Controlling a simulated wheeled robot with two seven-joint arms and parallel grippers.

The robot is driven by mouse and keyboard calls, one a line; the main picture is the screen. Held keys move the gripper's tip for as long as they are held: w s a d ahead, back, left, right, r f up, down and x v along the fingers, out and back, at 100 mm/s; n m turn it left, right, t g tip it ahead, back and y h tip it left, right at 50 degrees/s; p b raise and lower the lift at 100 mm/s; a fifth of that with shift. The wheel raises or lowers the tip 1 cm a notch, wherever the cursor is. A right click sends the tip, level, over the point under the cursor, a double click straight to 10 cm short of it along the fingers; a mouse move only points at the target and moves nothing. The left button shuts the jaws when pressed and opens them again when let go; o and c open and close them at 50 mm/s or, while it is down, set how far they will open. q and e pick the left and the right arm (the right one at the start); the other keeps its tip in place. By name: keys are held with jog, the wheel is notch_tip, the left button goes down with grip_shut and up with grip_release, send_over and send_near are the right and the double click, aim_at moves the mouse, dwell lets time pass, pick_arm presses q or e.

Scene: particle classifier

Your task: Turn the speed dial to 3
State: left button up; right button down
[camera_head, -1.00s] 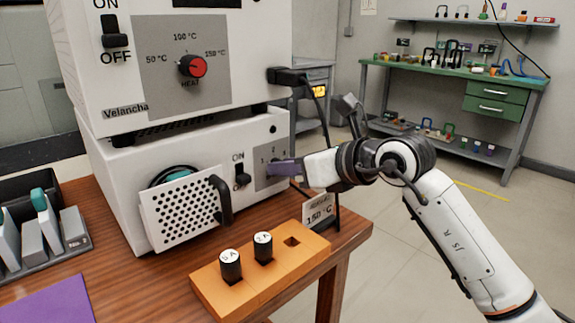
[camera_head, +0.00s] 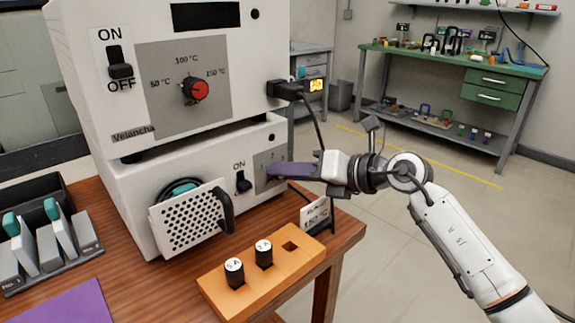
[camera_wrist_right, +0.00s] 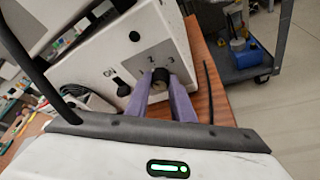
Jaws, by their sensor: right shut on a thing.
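The speed dial (camera_wrist_right: 161,74) is a small dark knob on the grey panel of the lower white machine (camera_head: 130,185). In the right wrist view the numbers 2 and 3 show beside it. My right gripper (camera_wrist_right: 163,85) has its two purple fingers on either side of the dial, shut on it. In the head view the purple fingers of the right gripper (camera_head: 270,170) reach the panel from the right and hide the dial. Which number the dial points to cannot be told. My left gripper is not in view.
A black ON/OFF switch (camera_head: 242,182) and a perforated cover (camera_head: 187,220) with a black handle are left of the dial. An orange block (camera_head: 225,299) with two black-and-white cylinders and a temperature sign (camera_head: 315,215) stand below. A black cable (camera_head: 317,122) hangs nearby.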

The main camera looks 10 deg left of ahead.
dwell(0.3)
jog(key=c, duration=1.5)
grip_release()
jog(key=shift+c, duration=0.2)
jog(key=p+v, duration=0.1)
jog(key=v, duration=0.9)
jog(key=shift+d+p, duration=0.2)
jog(key=shift+p, duration=0.2)
jog(key=shift+s, duration=0.1)
